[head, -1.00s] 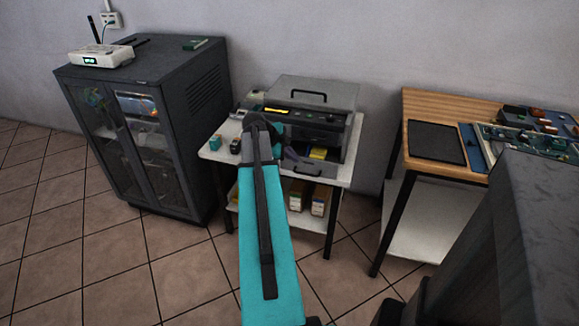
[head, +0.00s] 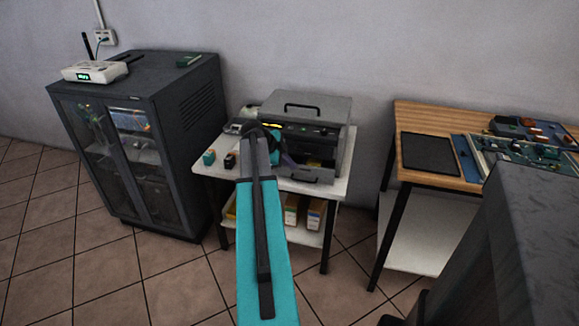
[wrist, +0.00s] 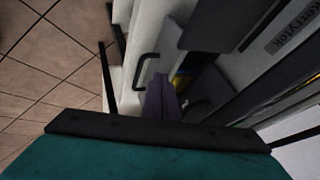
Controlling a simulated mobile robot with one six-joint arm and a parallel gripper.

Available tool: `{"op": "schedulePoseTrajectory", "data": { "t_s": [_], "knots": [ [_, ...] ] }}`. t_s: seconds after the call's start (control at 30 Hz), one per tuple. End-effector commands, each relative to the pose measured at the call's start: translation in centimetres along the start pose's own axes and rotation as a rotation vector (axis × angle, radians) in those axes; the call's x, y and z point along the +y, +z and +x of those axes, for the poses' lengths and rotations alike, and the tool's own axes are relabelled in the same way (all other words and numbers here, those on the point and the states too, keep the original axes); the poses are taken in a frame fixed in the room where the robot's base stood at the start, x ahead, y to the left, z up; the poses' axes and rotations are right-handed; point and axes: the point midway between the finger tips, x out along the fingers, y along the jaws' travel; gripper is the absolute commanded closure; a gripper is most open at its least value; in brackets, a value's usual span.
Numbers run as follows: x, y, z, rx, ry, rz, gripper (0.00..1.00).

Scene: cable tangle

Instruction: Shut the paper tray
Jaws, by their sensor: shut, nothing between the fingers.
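The grey printer (head: 322,108) stands on a white table. Its paper tray (head: 325,176) is at the lower front, with a dark handle, and sticks out a little. A dark gap with a bit of yellow shows above the tray front. My gripper (head: 288,160) is at the left part of the tray front, partly hidden by my teal arm. In the wrist view my shut, empty gripper (wrist: 162,98) is close beside the tray handle (wrist: 145,68). I cannot tell whether the fingers touch the tray.
Small bottles (head: 209,157) stand at the white table's left. Boxes (head: 303,213) sit on its lower shelf. A dark cabinet (head: 190,150) with a router (head: 95,70) is left; a wooden bench (head: 440,182) with circuit boards is right. Tiled floor in front is clear.

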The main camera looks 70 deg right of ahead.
Motion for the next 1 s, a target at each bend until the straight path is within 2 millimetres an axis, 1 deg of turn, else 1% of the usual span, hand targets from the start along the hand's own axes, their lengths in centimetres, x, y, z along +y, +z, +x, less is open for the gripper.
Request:
{"op": "schedulePoseTrajectory", "data": {
  "t_s": [0.27, 0.53, 0.6, 1.0],
  "knots": [
    [1.5, 0.1, -0.7, -0.001, -0.001, -0.002, 1.00],
    [3.8, 0.1, -2.1, -0.001, -0.002, -0.002, 1.00],
    [3.4, 0.1, -3.5, -0.002, -0.004, -0.001, 1.00],
    [3.4, 0.1, -9.7, -0.002, -0.003, -0.001, 1.00]
  ]
}}
